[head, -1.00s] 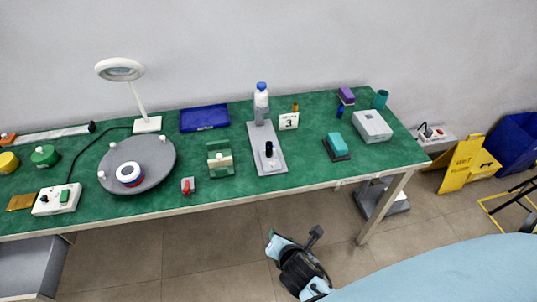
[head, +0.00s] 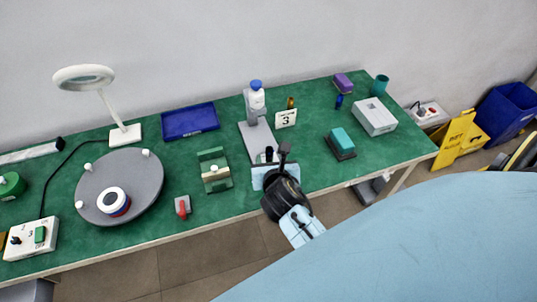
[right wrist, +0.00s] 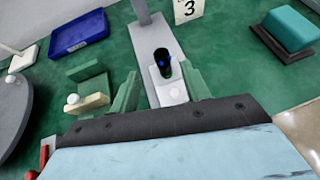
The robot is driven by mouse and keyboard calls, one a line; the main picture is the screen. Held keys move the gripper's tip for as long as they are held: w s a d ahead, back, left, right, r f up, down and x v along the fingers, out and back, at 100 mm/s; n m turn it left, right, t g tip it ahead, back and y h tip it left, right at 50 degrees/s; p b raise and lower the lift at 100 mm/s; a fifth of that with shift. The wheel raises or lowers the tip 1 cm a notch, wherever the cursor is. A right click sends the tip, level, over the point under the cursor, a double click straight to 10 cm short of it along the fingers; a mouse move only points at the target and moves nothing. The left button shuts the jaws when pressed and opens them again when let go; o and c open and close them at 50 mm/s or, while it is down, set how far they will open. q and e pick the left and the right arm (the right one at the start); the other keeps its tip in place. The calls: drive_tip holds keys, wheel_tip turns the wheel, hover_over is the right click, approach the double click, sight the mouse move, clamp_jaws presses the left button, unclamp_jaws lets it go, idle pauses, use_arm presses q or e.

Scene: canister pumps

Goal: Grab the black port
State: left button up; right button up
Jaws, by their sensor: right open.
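In the head view the port (head: 268,154) shows just beyond my right gripper (head: 270,166), which partly covers the plate's near end. In the right wrist view my right gripper (right wrist: 160,88) is open, its two greenish fingers spread to either side of the white block, with the port slightly ahead. Nothing is between the fingertips that I can see gripped. My left gripper is not in view.
A white bottle with a blue cap (head: 256,97) stands at the plate's far end. A green fixture (head: 215,170) and a red-handled part (head: 182,206) lie to the left. A card marked 3 (head: 286,118) and a teal block (head: 341,142) are to the right.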

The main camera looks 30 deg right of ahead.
sight(270, 154)
drive_tip(key=shift+w+d+f, duration=0.25)
drive_tip(key=shift+w+f, duration=0.1)
drive_tip(key=shift+w, duration=0.2)
drive_tip(key=shift+b+x, duration=0.3)
drive_tip(key=shift+x, duration=0.7)
drive_tip(key=x, duration=0.2)
drive_tip(key=shift+w+d+f+b, duration=0.1)
drive_tip(key=shift+d+f+b, duration=0.1)
drive_tip(key=shift+f+b, duration=0.2)
drive_tip(key=shift+w+d+f, duration=0.25)
drive_tip(key=shift+w, duration=0.2)
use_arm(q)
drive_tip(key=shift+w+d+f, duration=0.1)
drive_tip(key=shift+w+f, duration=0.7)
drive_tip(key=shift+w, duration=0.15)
use_arm(e)
clamp_jaws()
